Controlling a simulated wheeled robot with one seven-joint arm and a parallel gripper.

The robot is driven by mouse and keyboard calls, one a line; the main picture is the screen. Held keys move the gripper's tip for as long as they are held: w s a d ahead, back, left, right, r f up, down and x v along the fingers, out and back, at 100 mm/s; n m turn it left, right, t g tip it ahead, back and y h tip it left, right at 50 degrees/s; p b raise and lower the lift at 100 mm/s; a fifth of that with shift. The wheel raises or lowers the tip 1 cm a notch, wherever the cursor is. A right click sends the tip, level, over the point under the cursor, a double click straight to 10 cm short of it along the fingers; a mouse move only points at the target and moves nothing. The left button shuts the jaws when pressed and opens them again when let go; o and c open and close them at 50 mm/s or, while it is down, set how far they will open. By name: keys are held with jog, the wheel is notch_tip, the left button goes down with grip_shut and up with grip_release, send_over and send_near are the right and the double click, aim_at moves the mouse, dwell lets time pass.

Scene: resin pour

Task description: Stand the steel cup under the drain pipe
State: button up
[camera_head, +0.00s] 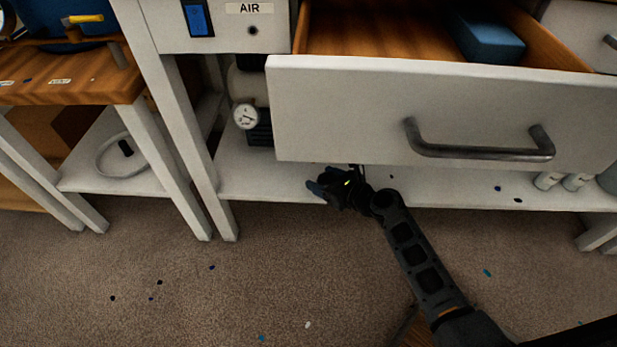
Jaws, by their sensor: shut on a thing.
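My gripper (325,188) is at the front of the low white shelf, just below the open drawer front. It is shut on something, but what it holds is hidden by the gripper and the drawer. I cannot make out the steel cup. No drain pipe shows clearly; the compressor (258,100) with a round gauge (246,116) stands on the shelf behind and left of my gripper, partly hidden by the drawer.
The open drawer (340,110) juts out above my gripper, with a blue box (488,40) inside. White cylinders (562,181) and a cut-off grey object (608,178) stand at the shelf's right. A white leg (190,140) stands left. The carpet in front is mostly clear.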

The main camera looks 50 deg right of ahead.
jog(key=w, duration=0.3)
jog(key=w+b, duration=0.1)
jog(key=w, duration=0.1)
jog(key=shift+d, duration=0.3)
jog(key=f+b, duration=0.1)
jog(key=w+f+b, duration=0.1)
jog(key=f+b, duration=0.1)
jog(key=shift+d+f, duration=0.1)
jog(key=shift+f, duration=0.15)
jog(key=shift+f, duration=0.15)
jog(key=o, duration=1)
jog(key=shift+o, duration=0.2)
jog(key=shift+r, duration=0.2)
jog(key=shift+s+r, duration=0.15)
jog(key=shift+s, duration=0.2)
jog(key=p+v, duration=0.5)
jog(key=v, duration=0.6)
jog(key=shift+s, duration=0.2)
